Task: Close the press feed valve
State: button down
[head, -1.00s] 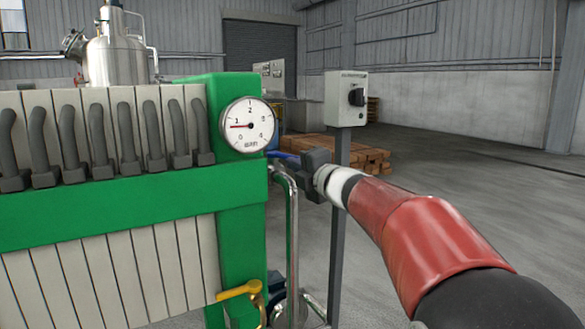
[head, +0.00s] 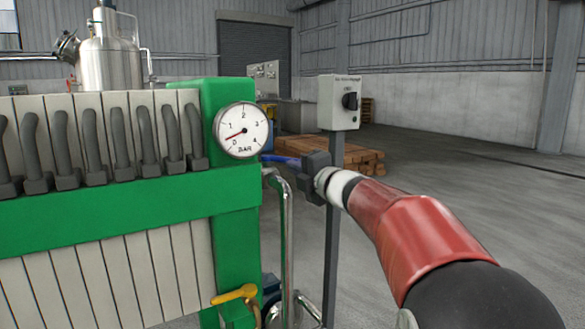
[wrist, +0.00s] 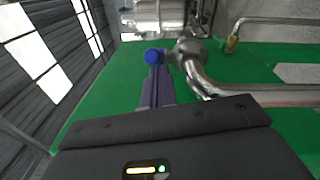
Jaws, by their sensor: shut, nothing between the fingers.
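A yellow lever (head: 235,294) on a brass valve sits low at the right end of the green press (head: 233,225). The lever lies nearly level, its left end slightly lower. A small yellow and brass fitting (wrist: 232,44) shows in the wrist view beside a pipe; I cannot tell if it is the same valve. My gripper (head: 268,157) is shut and empty, its blue fingers beside the press below the gauge, well above the yellow lever. The shut fingertips also show in the wrist view (wrist: 154,56), near the bent steel pipe (wrist: 198,75).
A pressure gauge (head: 241,130) on the press reads near 0. A steel pipe (head: 287,235) runs down the press end. A grey switch box (head: 340,102) stands on a post (head: 332,250) behind my gripper. The floor at right is clear.

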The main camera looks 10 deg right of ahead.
jog(key=w+d+p, duration=0.3)
jog(key=w+d, duration=0.1)
jog(key=w, duration=0.2)
jog(key=shift+d, duration=0.4)
dwell(0.3)
dwell(0.4)
